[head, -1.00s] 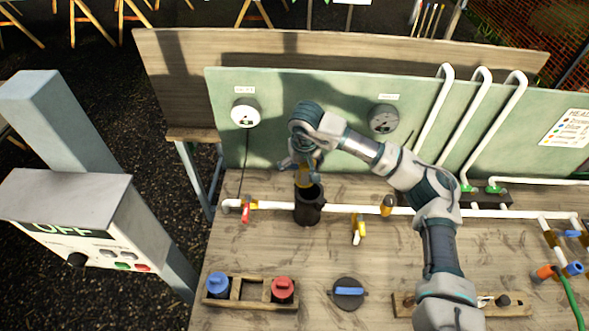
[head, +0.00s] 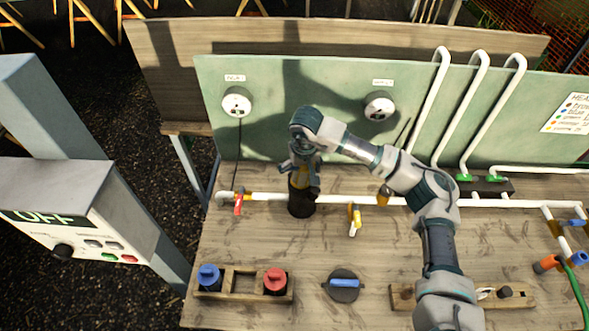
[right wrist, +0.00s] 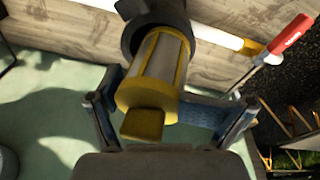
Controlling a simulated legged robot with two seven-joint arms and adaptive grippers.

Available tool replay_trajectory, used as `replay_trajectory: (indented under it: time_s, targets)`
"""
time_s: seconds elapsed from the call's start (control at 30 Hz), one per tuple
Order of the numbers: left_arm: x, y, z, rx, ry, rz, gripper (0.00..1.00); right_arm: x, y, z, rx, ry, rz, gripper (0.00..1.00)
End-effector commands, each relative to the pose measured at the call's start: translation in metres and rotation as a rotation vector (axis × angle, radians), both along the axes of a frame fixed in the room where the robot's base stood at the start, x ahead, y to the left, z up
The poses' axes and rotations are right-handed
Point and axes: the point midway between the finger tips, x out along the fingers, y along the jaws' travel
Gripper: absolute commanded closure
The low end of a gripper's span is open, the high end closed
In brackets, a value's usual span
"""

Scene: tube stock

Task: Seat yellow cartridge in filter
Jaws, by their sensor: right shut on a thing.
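My right gripper (head: 301,180) is shut on the yellow cartridge (right wrist: 155,75), right above the black filter housing (head: 301,204). In the right wrist view the cartridge has yellow end and ribs, a pale body and a yellow handle block (right wrist: 143,124). Its far end is inside the mouth of the dark housing (right wrist: 150,25), with much of the body still showing outside. The gripper fingers (right wrist: 165,105) lie on either side of it. In the head view the gripper mostly hides the cartridge. My left gripper is not in view.
A white pipe (head: 335,200) runs across the bench, with a red-handled valve (head: 239,203) left of the housing and a yellow-handled valve (head: 355,219) right. The green panel (head: 300,85) stands behind.

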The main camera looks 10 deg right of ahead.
Motion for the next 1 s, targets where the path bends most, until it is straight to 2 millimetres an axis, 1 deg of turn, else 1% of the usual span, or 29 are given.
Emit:
replay_trajectory:
  time_s: [0.03, 0.27, 0.37, 0.47, 0.57, 0.8, 0.9, 1.0]
  targets:
    - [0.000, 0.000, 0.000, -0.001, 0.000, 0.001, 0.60, 0.000, 0.001, -0.002, -0.003, 0.004, 0.000, 0.87]
    - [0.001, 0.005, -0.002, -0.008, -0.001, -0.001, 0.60, -0.001, 0.013, 0.002, -0.016, -0.001, 0.001, 0.87]
    - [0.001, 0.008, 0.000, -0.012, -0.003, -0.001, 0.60, -0.002, 0.018, 0.004, -0.073, -0.007, 0.006, 0.86]
    - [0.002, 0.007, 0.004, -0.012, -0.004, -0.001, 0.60, -0.002, 0.018, 0.004, -0.150, -0.015, 0.004, 0.85]
    - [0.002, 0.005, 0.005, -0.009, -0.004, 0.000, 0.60, -0.001, 0.012, 0.003, -0.190, -0.019, 0.000, 0.85]
    - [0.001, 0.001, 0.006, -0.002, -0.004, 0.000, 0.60, -0.001, 0.002, 0.000, -0.183, -0.017, 0.000, 0.86]
    - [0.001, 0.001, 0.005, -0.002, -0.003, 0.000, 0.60, -0.001, 0.002, -0.001, -0.183, -0.017, 0.000, 0.85]
    - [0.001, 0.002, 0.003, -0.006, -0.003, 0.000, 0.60, -0.001, 0.006, -0.003, -0.188, -0.016, 0.000, 0.87]
